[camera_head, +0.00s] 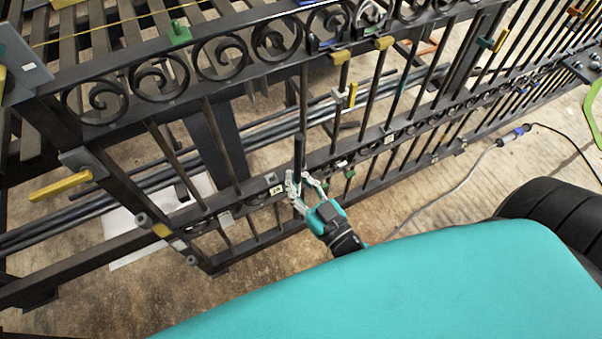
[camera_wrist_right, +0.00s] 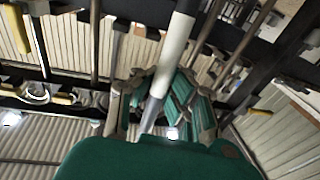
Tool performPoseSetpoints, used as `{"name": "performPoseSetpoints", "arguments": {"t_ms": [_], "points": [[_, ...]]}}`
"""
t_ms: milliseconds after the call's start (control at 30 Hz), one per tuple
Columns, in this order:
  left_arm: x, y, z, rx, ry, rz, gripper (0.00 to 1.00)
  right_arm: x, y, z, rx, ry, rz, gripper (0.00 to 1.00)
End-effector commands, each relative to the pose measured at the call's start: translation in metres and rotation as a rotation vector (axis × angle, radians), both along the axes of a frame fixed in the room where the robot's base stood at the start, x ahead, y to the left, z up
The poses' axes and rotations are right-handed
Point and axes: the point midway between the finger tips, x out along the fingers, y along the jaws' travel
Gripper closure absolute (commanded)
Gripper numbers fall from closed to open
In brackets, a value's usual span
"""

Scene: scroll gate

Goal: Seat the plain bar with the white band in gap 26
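My right gripper (camera_head: 298,178) is at the gate's lower rail, with its fingers around a dark upright bar (camera_head: 298,152). In the right wrist view a bar with a white band (camera_wrist_right: 175,52) runs between the fingers (camera_wrist_right: 160,105), which appear closed on it. The band lies above the fingers there. The bar's lower end is hidden by the gripper. The black scroll gate (camera_head: 232,210) has small number tags on its lower rail; I cannot read 26 on any. My left gripper is out of view.
Yellow and green clamps sit along the gate's upper rail (camera_head: 180,85). A yellow handle (camera_head: 60,186) sticks out at the left. Dark pipes lie behind the gate. A cable (camera_head: 440,195) crosses the floor at the right.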

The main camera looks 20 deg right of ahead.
Motion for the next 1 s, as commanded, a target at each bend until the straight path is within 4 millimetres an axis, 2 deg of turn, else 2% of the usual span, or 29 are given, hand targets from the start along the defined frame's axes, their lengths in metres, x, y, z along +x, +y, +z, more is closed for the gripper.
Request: {"name": "performPoseSetpoints", "arguments": {"t_ms": [67, 167, 467, 1000], "points": [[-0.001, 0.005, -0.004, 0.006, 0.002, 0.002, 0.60, 0.001, 0.002, -0.011, 0.006, -0.017, 0.009, 1.00], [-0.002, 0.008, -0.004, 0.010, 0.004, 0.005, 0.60, 0.003, 0.003, -0.015, 0.008, -0.026, 0.014, 1.00], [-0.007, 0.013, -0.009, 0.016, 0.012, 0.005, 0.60, 0.018, 0.003, -0.015, 0.007, -0.027, 0.013, 1.00], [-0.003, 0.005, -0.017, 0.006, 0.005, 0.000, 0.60, 0.053, 0.004, -0.017, 0.007, -0.025, 0.012, 1.00]]}}
